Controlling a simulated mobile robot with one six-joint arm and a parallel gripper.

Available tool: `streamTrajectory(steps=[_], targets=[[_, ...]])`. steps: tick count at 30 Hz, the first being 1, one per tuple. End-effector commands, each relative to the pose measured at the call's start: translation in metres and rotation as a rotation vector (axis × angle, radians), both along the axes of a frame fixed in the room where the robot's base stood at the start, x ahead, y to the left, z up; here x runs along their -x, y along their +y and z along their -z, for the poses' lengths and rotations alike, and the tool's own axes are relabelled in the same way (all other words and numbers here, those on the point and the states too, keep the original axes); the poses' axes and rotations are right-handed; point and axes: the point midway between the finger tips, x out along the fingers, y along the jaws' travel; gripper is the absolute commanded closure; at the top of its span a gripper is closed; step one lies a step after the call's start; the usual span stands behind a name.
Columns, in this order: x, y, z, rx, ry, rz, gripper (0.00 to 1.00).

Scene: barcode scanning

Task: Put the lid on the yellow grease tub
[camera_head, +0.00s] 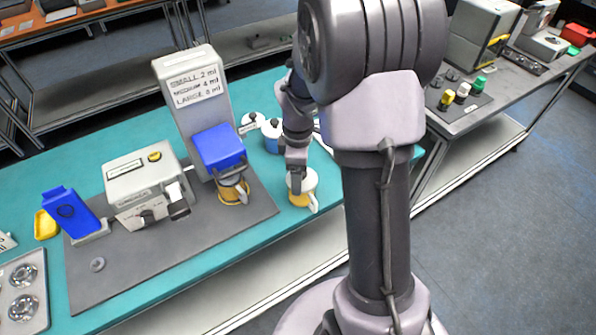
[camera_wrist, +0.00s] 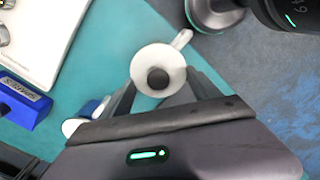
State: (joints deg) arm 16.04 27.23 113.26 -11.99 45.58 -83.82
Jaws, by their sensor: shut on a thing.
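The yellow grease tub (camera_head: 299,200) stands near the front edge of the teal table, with a pale handle pointing to the front right. The white lid (camera_head: 308,180) is at the top of the tub. In the wrist view the lid (camera_wrist: 143,68) is a white disc with a dark round knob (camera_wrist: 158,78) at its middle. My gripper (camera_head: 296,183) points down at the lid and is shut on it, apparently at the knob; the fingertips are partly hidden. The lid covers the tub in the wrist view. I cannot tell whether it rests fully on the rim.
A dispenser (camera_head: 190,100) with a blue part stands left, with another yellow vessel (camera_head: 233,190) under it. A blue tub (camera_head: 271,136) stands behind my gripper. A grey machine (camera_head: 143,185) and a blue holder (camera_head: 72,212) are farther left. The front table edge is close.

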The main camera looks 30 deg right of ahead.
Motion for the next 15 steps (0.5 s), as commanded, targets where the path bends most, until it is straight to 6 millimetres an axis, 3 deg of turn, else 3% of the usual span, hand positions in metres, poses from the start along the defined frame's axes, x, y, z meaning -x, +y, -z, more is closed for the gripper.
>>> streamTrajectory(steps=[13,14,15], targets=[[-0.0001,-0.0001,0.002,0.0,0.0,0.0,0.67],[-0.0001,-0.0001,0.0022,0.0,0.0,0.0,0.26],[-0.0001,-0.0001,0.002,0.0,0.0,0.0,0.19]])
